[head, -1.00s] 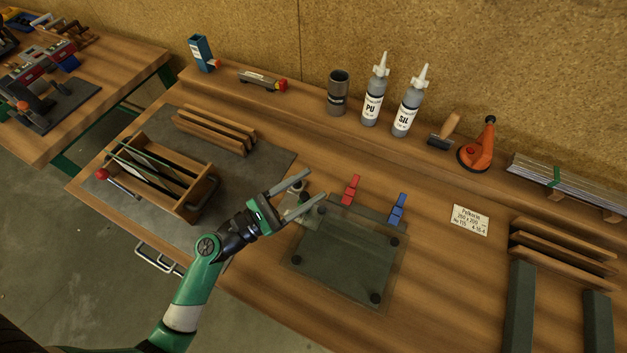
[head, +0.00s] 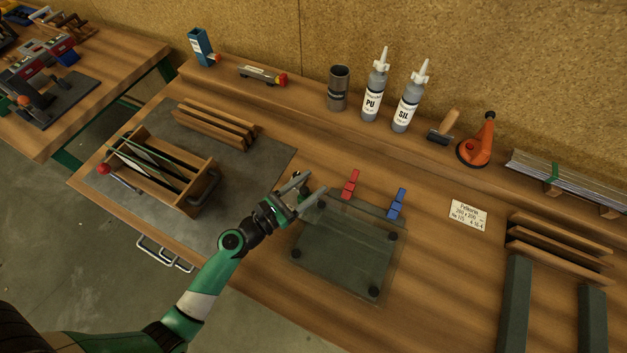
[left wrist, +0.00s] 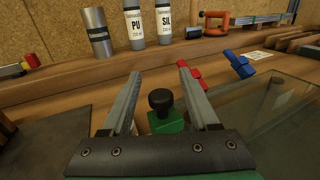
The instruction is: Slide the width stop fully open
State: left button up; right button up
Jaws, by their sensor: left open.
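A black round knob (left wrist: 160,100) on a green block (left wrist: 166,124) shows in the left wrist view; it may be the width stop. It lies between the two fingers of my left gripper (left wrist: 159,72), which is open and empty. I cannot tell whether a finger touches it. In the head view my left gripper (head: 313,184) is at the far left corner of a glass pane (head: 340,255) with dark round pads near its corners. The gripper hides the knob there. My right gripper is not in view.
A red clip (head: 351,184) and a blue clip (head: 396,203) stand at the pane's far edge. A wooden rack (head: 205,165) with panes stands left on a grey mat (head: 265,150). Bottles (head: 375,90) stand on the back ledge.

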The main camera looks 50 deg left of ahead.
pick_arm(q)
jog(key=shift+w, duration=0.7)
grip_shut()
dwell(0.9)
